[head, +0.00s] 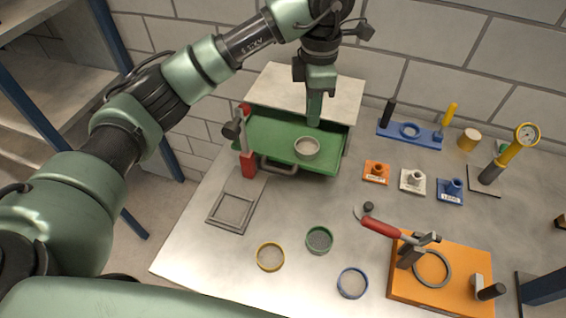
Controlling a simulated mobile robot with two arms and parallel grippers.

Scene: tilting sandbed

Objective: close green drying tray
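The green drying tray (270,140) is pulled out toward the front from a pale-topped housing (275,88) at the back left of the table. A grey handle (279,169) is on its front edge. A small round dish with pale contents (306,147) sits inside the tray. My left gripper (314,122) points down over the back right part of the tray, behind the dish. It is seen edge-on, so I cannot tell whether its fingers are apart or touch the tray. My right gripper is not in view.
A red upright tool (248,162) stands at the tray's left front corner. A grey square frame (232,209) lies in front. Yellow (270,257), green (319,240) and blue (352,283) rings lie nearer. An orange fixture (450,262) is at front right.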

